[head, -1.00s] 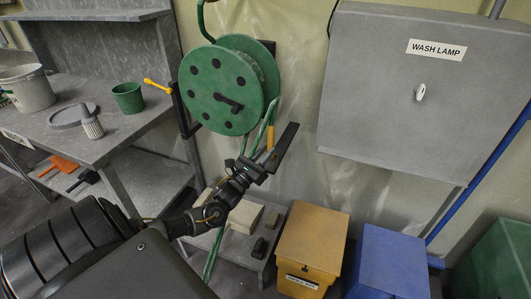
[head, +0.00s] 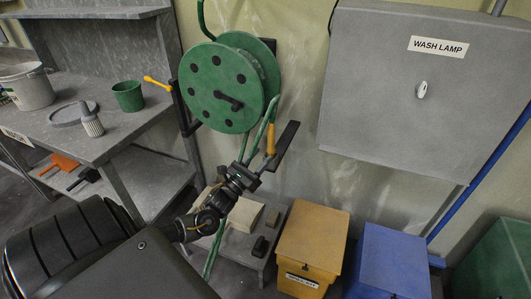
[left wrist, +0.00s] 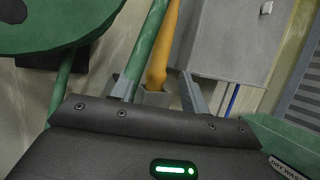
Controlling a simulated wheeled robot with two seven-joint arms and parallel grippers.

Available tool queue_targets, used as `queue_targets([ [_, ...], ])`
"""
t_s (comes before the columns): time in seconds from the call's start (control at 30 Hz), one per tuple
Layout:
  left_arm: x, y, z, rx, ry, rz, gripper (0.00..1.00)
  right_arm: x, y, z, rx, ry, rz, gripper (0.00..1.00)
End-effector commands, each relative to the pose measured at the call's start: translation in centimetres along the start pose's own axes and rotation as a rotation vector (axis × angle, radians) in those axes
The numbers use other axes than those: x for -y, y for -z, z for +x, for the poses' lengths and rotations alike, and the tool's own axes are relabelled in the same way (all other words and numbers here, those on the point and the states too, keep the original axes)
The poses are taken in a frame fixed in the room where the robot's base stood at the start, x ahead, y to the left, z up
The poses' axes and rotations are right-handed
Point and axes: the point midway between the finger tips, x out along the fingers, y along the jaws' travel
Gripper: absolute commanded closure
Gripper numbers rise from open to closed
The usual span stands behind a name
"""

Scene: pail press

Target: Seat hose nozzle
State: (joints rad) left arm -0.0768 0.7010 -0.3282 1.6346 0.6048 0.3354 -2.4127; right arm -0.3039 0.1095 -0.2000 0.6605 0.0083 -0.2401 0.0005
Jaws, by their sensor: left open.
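The hose nozzle (head: 271,138) is a slim orange-yellow piece, hanging roughly upright below the right side of the green hose reel (head: 222,88). My right gripper is not in view.
A black bracket (head: 182,108) with a yellow lever (head: 157,82) stands left of the reel. The grey wash lamp box (head: 420,95) is on the wall at right. An orange bin (head: 313,235) and a blue bin (head: 393,258) stand below. A workbench (head: 120,128) is at left.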

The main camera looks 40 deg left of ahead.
Motion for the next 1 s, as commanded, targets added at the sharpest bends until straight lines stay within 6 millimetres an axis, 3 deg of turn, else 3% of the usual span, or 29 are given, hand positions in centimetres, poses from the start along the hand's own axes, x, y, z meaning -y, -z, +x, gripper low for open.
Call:
queue_targets([
  [0.2,0.0,0.2,-4.6,-0.002,-0.001,0.000,0.54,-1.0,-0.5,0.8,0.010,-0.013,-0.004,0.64],
  [0.4,0.0,0.1,-6.8,0.000,-0.001,0.000,0.54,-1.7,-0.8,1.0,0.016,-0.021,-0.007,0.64],
  [1.0,0.0,0.0,-7.2,0.001,-0.001,0.000,0.54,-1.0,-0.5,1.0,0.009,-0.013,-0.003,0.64],
])
